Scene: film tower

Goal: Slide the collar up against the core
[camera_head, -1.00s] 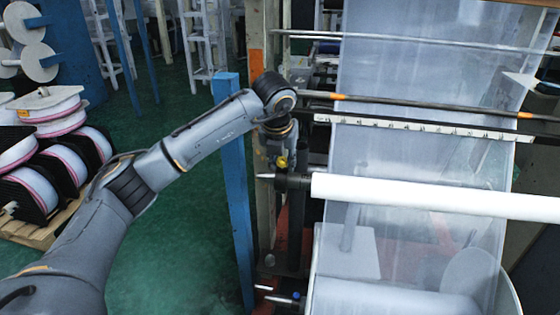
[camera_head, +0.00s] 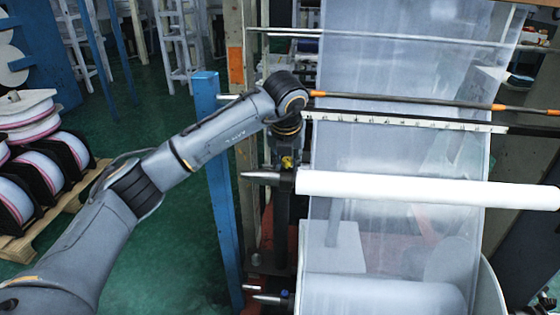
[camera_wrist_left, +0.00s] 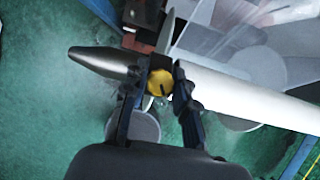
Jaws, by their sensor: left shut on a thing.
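The core (camera_head: 420,190) is a long white tube lying across the machine. It also shows in the wrist view (camera_wrist_left: 245,96). A grey shaft with a tapered tip (camera_head: 258,175) sticks out of its left end. The dark collar (camera_head: 287,184) sits around this shaft right beside the core's end; I see no clear gap. Its yellow knob (camera_wrist_left: 160,82) shows between my fingers. My left gripper (camera_head: 287,160) points down from above and is shut on the collar; its fingers (camera_wrist_left: 159,88) flank the knob. The fingers partly hide the collar. My right gripper is not in view.
A blue post (camera_head: 218,170) stands left of the shaft, behind my arm. A dark rod with orange bands (camera_head: 410,100) and a ruled strip (camera_head: 410,122) cross above the core. Translucent film (camera_head: 400,60) hangs behind. Spools on a pallet (camera_head: 40,170) stand at left.

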